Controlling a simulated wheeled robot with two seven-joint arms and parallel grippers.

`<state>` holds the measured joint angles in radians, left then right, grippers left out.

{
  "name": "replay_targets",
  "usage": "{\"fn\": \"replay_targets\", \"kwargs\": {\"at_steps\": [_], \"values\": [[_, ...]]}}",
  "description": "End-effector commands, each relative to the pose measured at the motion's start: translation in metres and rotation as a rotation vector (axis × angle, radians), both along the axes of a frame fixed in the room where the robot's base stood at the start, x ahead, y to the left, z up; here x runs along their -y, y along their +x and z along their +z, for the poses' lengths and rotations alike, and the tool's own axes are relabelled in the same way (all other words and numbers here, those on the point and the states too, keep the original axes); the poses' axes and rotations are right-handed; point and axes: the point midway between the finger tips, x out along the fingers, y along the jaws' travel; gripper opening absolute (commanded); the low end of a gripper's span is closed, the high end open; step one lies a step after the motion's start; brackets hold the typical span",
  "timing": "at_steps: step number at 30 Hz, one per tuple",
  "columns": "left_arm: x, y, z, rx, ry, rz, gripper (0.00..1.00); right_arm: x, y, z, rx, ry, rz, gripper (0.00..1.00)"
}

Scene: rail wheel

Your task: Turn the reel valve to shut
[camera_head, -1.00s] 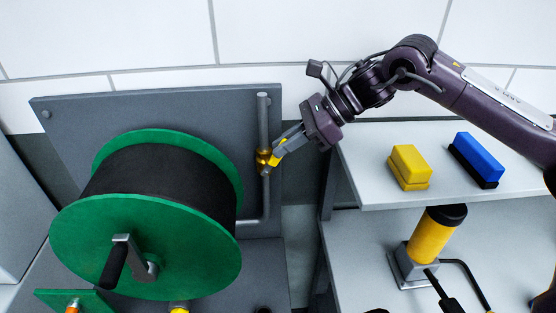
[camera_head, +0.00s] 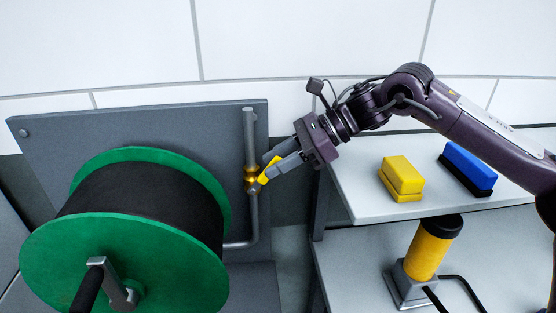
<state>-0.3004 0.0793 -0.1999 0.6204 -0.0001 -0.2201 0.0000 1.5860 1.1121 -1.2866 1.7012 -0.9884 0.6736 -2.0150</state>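The reel valve is a brass body (camera_head: 251,178) on a vertical grey pipe (camera_head: 250,135), to the right of the reel. Its yellow handle (camera_head: 268,170) points up and to the right. My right gripper (camera_head: 270,166) comes in from the right, with its grey fingers at the yellow handle. The handle shows between the fingertips, but I cannot tell whether they are clamped on it. The green reel (camera_head: 125,265) with a black wound drum (camera_head: 140,205) stands left of the valve. My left gripper is not in view.
A grey panel (camera_head: 110,125) stands behind the reel and pipe. A grey shelf (camera_head: 360,195) at right bears a yellow block (camera_head: 402,175) and a blue block (camera_head: 468,165). A yellow cylinder (camera_head: 430,250) with a black top stands below. The reel's crank (camera_head: 105,285) sticks out in front.

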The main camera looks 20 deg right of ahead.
Motion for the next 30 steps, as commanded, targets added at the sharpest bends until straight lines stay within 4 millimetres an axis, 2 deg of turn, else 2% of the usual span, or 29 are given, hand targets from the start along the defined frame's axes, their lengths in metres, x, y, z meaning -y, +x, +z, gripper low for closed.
{"fn": "replay_targets", "kwargs": {"at_steps": [8,11,21,30], "values": [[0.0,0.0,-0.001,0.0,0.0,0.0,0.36,0.002,0.0,0.0,-0.002,-0.002,0.0,0.33],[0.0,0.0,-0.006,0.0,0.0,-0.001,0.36,0.01,-0.001,0.004,0.001,-0.002,-0.002,0.33],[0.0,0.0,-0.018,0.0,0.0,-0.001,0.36,0.056,-0.011,0.034,0.001,0.0,-0.003,0.33],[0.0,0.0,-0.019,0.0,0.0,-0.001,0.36,0.066,-0.013,0.041,-0.002,-0.001,-0.001,0.33]]}}
